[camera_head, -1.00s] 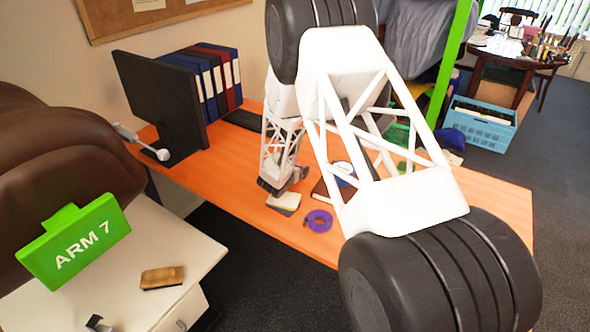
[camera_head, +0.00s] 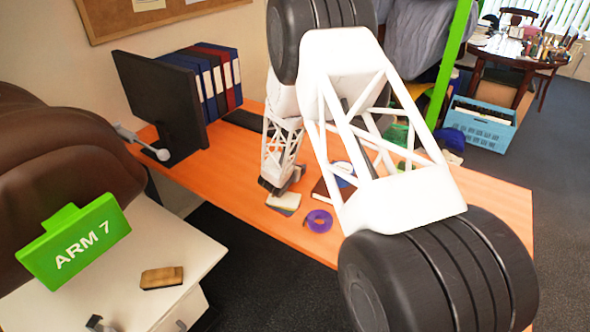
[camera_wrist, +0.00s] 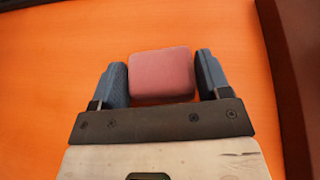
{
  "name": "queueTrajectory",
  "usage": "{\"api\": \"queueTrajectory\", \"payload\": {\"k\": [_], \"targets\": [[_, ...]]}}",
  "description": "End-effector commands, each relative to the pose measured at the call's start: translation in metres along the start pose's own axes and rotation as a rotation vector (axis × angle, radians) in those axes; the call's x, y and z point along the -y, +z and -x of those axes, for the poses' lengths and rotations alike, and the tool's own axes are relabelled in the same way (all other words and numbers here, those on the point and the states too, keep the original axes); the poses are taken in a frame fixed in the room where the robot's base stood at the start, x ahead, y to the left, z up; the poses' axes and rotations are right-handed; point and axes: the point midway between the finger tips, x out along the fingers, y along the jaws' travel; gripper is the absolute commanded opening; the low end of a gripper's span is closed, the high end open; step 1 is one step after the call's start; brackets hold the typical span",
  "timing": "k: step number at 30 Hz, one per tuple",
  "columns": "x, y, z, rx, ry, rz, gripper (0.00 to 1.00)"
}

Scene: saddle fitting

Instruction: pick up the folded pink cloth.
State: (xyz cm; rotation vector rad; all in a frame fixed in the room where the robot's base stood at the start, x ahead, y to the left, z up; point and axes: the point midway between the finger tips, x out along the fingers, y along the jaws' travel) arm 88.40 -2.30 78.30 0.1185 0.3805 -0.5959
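The folded pink cloth (camera_wrist: 162,75) shows in the wrist view as a small rounded block. It lies between the two blue-grey fingers of my gripper (camera_wrist: 163,78) and nearly fills the space between them. Whether both fingers press on it cannot be told. In the head view my gripper (camera_head: 278,186) is low over the orange desk, near its front edge. The cloth is hidden there.
A monitor (camera_head: 160,105) and binders (camera_head: 212,80) stand at the left back. A dark brown edge (camera_wrist: 296,60) runs along the right in the wrist view.

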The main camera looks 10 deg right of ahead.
Motion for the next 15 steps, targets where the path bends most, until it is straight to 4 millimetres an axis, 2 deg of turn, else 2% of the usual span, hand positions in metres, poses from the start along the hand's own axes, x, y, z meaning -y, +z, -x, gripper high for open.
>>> {"api": "queueTrajectory", "payload": {"k": [2,15], "targets": [[-0.0001,0.0000,0.0000,0.000,0.000,0.000,0.47],[-0.0001,0.0047,0.0019,0.000,0.000,0.000,0.46]]}}
